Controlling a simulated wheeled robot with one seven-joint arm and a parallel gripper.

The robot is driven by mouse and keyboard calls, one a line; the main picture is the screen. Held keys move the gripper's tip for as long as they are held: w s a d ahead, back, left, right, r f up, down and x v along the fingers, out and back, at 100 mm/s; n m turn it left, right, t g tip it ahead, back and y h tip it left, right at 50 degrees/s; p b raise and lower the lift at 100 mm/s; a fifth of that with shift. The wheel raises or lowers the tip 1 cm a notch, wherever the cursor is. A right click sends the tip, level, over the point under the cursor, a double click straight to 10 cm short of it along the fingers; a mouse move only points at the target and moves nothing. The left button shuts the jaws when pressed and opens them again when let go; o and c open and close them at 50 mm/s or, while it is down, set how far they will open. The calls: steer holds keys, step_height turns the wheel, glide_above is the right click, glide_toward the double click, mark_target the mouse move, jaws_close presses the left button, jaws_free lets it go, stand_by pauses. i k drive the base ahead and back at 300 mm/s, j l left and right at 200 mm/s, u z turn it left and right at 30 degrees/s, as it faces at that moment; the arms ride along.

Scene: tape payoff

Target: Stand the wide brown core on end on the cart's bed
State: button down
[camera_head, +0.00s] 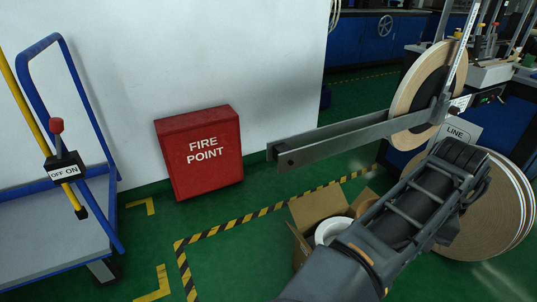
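The cart stands at the left, with a blue tube frame and a flat grey bed (48,238); the part of the bed in view is bare. An open cardboard box (302,246) stands on the floor at bottom centre, partly behind my arm. I cannot tell whether this is the wide brown core. My arm reaches from bottom centre up to the right, past the box. My gripper's fingers do not show.
A red FIRE POINT box (200,152) is by the white wall. A grey payoff bar (345,139) with a tape reel (408,97) juts in at right; large reels (492,220) stand below. Green floor lies between.

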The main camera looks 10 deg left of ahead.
mark_target(73, 227)
steer(key=k+u, duration=0.1)
steer(key=u, duration=1.15)
steer(key=i+u, duration=0.75)
steer(key=i, duration=0.3)
steer(key=i+l, duration=0.15)
steer(key=i, duration=0.3)
steer(key=i+l, duration=0.15)
steer(key=i, duration=0.3)
steer(key=i+l, duration=0.15)
steer(key=i, duration=0.35)
steer(key=i+l, duration=0.15)
steer(key=i, duration=0.3)
